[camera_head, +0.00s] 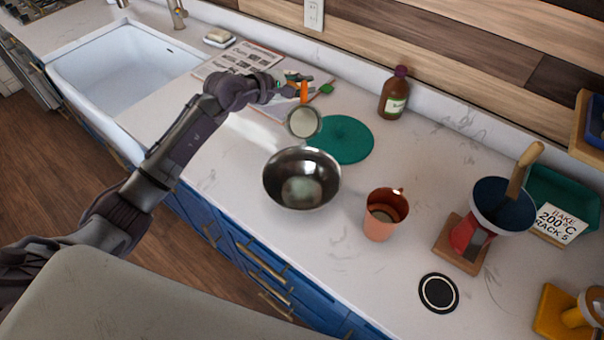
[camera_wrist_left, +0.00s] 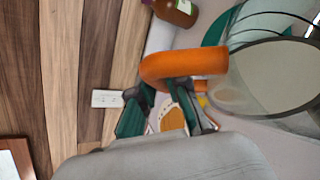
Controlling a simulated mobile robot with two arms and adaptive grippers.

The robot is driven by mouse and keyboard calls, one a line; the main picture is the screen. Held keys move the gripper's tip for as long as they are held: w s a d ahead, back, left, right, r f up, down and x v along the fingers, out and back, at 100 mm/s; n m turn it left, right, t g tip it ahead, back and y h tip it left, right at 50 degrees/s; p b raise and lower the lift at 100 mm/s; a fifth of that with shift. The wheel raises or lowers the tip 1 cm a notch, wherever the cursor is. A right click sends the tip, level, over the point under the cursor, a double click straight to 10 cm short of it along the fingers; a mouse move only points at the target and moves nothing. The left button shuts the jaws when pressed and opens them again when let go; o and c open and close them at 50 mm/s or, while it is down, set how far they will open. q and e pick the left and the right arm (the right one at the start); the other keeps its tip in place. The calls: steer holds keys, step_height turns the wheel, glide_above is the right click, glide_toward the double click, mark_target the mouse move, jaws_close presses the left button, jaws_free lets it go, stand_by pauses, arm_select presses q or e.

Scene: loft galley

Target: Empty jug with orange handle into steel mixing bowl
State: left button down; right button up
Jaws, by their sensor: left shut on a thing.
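The jug (camera_head: 304,123) looks clear-walled, with a pale grey round face showing. It is held tilted above the counter, just behind the steel mixing bowl. Its orange handle (camera_wrist_left: 185,66) shows large in the left wrist view, with the jug body (camera_wrist_left: 268,78) to its right. My left gripper (camera_head: 302,87) is shut on this handle; its green fingers also show in the wrist view. The steel mixing bowl (camera_head: 281,185) stands upright on the counter. A pale patch shows in its bottom; I cannot tell whether it is contents or reflection. I see no stream between jug and bowl.
A green round mat (camera_head: 347,138) lies behind the bowl, with a brown bottle (camera_head: 395,94) beyond. A copper cup (camera_head: 379,228) stands right of the bowl. Farther right are a wooden board (camera_head: 447,243) and black coaster (camera_head: 438,292). A white sink (camera_head: 125,70) is at left.

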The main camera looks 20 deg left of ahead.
mark_target(302, 102)
arm_select(q)
steer(key=shift+s+d+f+m+t+b, duration=0.1)
steer(key=shift+s+f+m+t+b, duration=0.3)
steer(key=shift+b, duration=0.4)
steer(key=shift+s+r, duration=0.1)
steer(key=shift+r, duration=0.15)
steer(key=shift+r, duration=0.1)
steer(key=shift+s+d+r+m+t+b, duration=0.1)
steer(key=shift+s+r+m+t+b, duration=0.25)
steer(key=shift+t+b, duration=0.3)
steer(key=shift+s+r+b, duration=0.15)
steer(key=shift+r+b, duration=0.15)
steer(key=shift+b, duration=0.05)
steer(key=shift+s+d+t+b, duration=0.1)
steer(key=shift+s+t+b, duration=0.05)
steer(key=shift+t+b, duration=0.15)
steer(key=shift+s+d+m+t+b, duration=0.15)
steer(key=shift+s+m+t+b, duration=0.35)
steer(key=shift+b, duration=1)
steer(key=shift+s+d+f+m+t+h+b, duration=0.15)
steer(key=shift+s+m+h+b, duration=0.1)
steer(key=shift+s+b, duration=0.35)
steer(key=shift+s+d+r+m+t+h+b, duration=0.15)
steer(key=shift+s+m+b, duration=0.1)
steer(key=shift+s+b, duration=0.4)
steer(key=shift+s+d+f+m+t+h+b, duration=0.15)
steer(key=shift+s+m+h+b, duration=0.1)
steer(key=shift+s+b, duration=0.35)
